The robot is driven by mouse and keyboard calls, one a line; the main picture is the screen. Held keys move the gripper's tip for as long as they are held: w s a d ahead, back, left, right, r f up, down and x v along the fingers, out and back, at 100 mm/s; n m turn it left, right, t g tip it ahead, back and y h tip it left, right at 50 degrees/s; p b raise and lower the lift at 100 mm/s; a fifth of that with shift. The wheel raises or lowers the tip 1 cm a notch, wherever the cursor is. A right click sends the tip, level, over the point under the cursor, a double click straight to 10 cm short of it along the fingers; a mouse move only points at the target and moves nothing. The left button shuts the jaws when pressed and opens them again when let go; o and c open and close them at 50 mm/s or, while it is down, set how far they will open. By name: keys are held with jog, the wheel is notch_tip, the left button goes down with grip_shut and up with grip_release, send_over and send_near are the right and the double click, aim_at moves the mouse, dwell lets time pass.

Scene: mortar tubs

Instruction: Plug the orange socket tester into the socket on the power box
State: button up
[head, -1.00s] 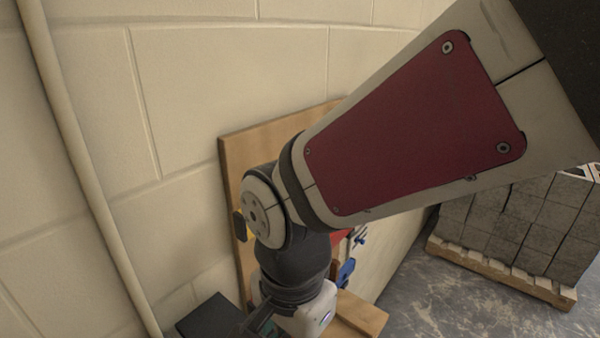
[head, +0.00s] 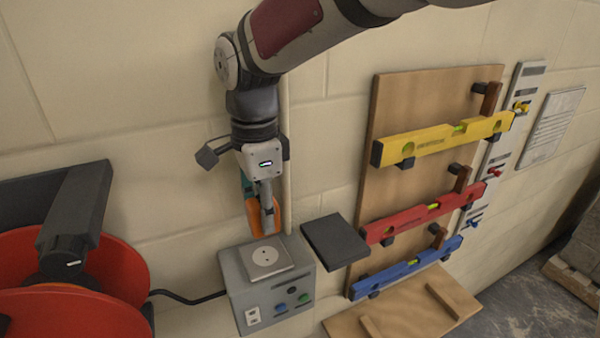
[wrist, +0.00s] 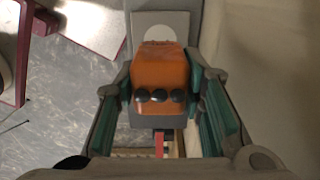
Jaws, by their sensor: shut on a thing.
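The orange socket tester (head: 254,219) is held in my gripper (head: 261,212), above the rear part of the power box in the head view. In the wrist view the tester (wrist: 160,72) sits between both teal-padded fingers and shows a row of three dark round spots. The grey power box (head: 238,291) has a raised square plate with a round socket (head: 265,257) on top. A plate with a pale round face (wrist: 145,24) shows beyond the tester in the wrist view, partly hidden by it. The tester looks apart from the socket; its pins are hidden.
A dark flat panel (head: 336,242) stands close right of the box. A red cable reel (head: 98,267) is on the left, with a black cable (head: 185,298) to the box. A wooden board (head: 385,192) with yellow, red and blue levels is on the right.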

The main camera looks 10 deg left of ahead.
jog(key=shift+s+a, duration=0.1)
jog(key=shift+a, duration=0.1)
jog(key=shift+f+b, duration=1.05)
jog(key=shift+f, duration=0.9)
jog(key=shift+f+b, duration=0.5)
jog(key=shift+f, duration=0.45)
jog(key=shift+p, duration=1.05)
dwell(0.6)
jog(key=shift+f, duration=0.55)
dwell(0.5)
jog(key=o, duration=1.2)
jog(key=shift+c, duration=0.2)
